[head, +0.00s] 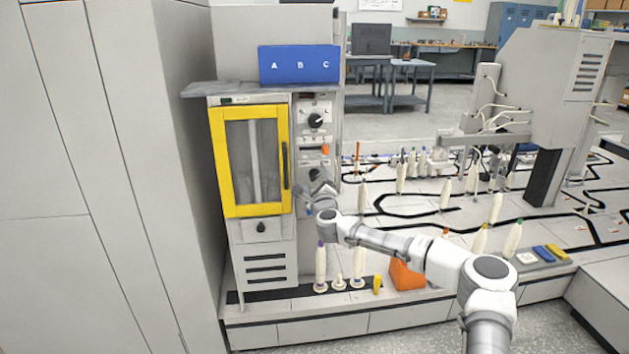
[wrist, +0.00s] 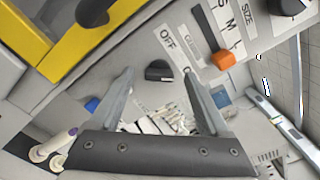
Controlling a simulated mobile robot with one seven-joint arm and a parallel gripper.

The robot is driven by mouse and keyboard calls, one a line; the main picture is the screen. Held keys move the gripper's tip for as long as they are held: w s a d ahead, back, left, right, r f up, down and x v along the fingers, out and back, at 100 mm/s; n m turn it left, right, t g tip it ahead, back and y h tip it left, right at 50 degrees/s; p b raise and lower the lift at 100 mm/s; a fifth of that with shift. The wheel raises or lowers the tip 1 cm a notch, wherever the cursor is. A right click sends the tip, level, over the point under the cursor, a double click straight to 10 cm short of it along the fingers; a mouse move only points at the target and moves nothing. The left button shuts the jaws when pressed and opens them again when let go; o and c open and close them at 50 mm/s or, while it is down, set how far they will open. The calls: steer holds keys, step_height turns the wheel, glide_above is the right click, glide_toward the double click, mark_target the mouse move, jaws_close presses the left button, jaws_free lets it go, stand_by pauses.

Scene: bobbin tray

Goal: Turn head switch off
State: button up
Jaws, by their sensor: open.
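A black rotary switch (wrist: 160,70) shows in the wrist view with an OFF label (wrist: 167,40) beside it; a second label is hard to read. In the head view this lower black knob (head: 316,174) is on the grey control panel (head: 329,165) right of the yellow-framed door. My gripper (wrist: 158,84) is open, its fingers on either side of the switch in the picture. Contact cannot be told, and the switch's exact setting is unclear. In the head view my gripper (head: 319,191) is at the lower panel, close to the knob.
An orange slider (wrist: 223,60) sits beside S and M marks; it also shows in the head view (head: 325,150). Another black knob (head: 316,121) is higher on the panel. The yellow door (head: 285,120) is close on the left. Bobbins (head: 320,265) stand below.

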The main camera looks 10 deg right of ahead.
steer(key=shift+w, duration=1)
jaws_close()
